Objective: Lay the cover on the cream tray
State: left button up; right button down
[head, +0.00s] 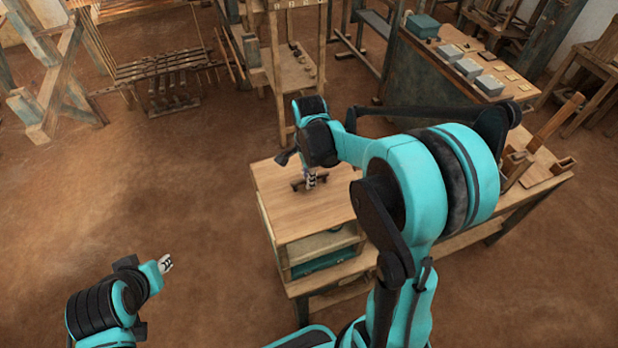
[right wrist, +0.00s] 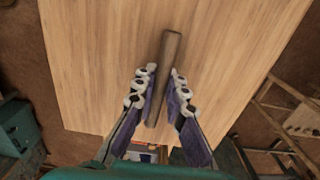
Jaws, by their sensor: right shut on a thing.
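The cover, a pale wooden board (head: 285,215) with a dark bar handle, lies flat below my right gripper (head: 310,180). In the right wrist view the board (right wrist: 95,60) fills much of the picture, and the handle (right wrist: 168,65) runs between the two fingers of my right gripper (right wrist: 158,98), which is shut on it. A pale cream surface (head: 318,245) shows under the board's front edge and may be the cream tray; most of it is hidden, and I cannot tell whether the board touches it. My left gripper (head: 165,263) is at lower left, away from the board, its jaw state unclear.
A teal box-like thing (head: 322,261) sits below the pale surface. A bench with wooden parts (head: 540,172) extends to the right. Grey blocks (head: 468,68) stand on a counter behind. A loom frame (head: 165,70) is at back left. The brown floor at left is clear.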

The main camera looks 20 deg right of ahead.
jog(key=c, duration=1.5)
grip_release()
jog(key=shift+r, duration=0.1)
notch_tip(320, 180, up, 12)
jog(key=shift+f, duration=0.1)
jog(key=shift+s+f, duration=0.1)
